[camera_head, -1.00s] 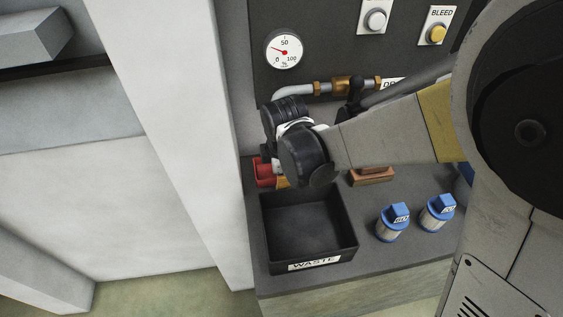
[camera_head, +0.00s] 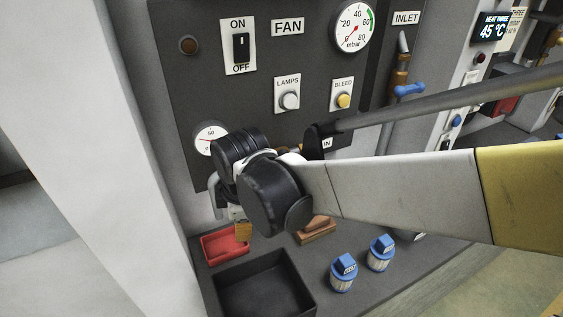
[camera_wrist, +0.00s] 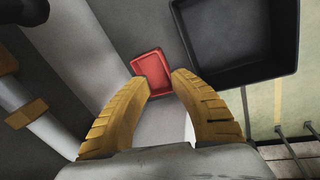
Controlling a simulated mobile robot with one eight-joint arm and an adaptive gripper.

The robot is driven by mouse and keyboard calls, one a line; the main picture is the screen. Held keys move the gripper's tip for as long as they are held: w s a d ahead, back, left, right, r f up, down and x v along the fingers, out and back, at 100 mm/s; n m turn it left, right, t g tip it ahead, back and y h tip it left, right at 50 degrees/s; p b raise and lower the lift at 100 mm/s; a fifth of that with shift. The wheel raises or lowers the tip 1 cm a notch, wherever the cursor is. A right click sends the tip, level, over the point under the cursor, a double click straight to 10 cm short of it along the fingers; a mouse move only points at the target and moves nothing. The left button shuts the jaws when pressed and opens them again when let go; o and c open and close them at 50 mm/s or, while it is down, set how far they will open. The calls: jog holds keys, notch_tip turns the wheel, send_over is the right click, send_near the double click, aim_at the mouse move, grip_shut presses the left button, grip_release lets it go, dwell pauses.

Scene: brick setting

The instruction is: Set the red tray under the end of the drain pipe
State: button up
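The small red tray (camera_head: 226,243) stands on the dark counter behind the black bin, near the left pillar. My gripper (camera_head: 243,231) is just above the tray's right part in the head view, pointing down. In the wrist view the red tray (camera_wrist: 152,68) shows just beyond and between the fingertips of my gripper (camera_wrist: 161,84), which are apart with nothing held. In the head view the drain pipe (camera_head: 217,197) is mostly hidden behind my wrist. A light pipe with brass fittings (camera_wrist: 50,130) shows at the left of the wrist view; I cannot tell whether its end is there.
The black bin (camera_head: 260,293) stands in front of the red tray; it also fills the upper right of the wrist view (camera_wrist: 236,40). A brown block (camera_head: 315,232) and two blue-capped filters (camera_head: 343,272) (camera_head: 381,252) stand to the right. The panel wall rises behind.

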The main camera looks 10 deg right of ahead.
jog(key=s+d+r+m+t, duration=0.2)
jog(key=s+d+m, duration=0.2)
jog(key=d+m, duration=0.5)
jog(key=s+d+r+m+t, duration=0.2)
jog(key=s+d+m, duration=0.3)
jog(key=d+m, duration=0.4)
jog(key=shift+d+r+h, duration=0.4)
jog(key=shift+d+r, duration=0.1)
jog(key=shift+r, duration=0.25)
jog(key=shift+s, duration=0.1)
